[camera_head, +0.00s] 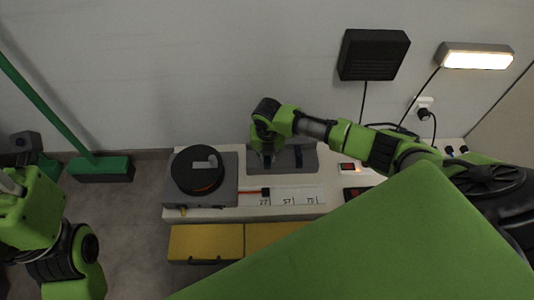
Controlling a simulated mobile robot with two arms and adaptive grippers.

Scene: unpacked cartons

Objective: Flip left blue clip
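A grey case (284,175) stands at the back of the white bench. Two narrow dark blue strips, which look like its clips, show on its front. The left blue clip (267,161) is mostly covered by my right gripper (267,153). The right blue clip (298,157) is clear of it. The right gripper points down over the left part of the case, at or just above the left clip; contact cannot be made out. Its fingers are too small and dark to tell open from shut. My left arm is at the left edge, well away from the bench, and its fingers cannot be made out.
A grey unit with a round black reel (197,174) stands left of the case. A marked white strip (297,196) lies in front. Yellow drawers (206,242) are below. A black panel (373,54) and a lit lamp (476,60) hang on the wall. A large green surface hides the lower right.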

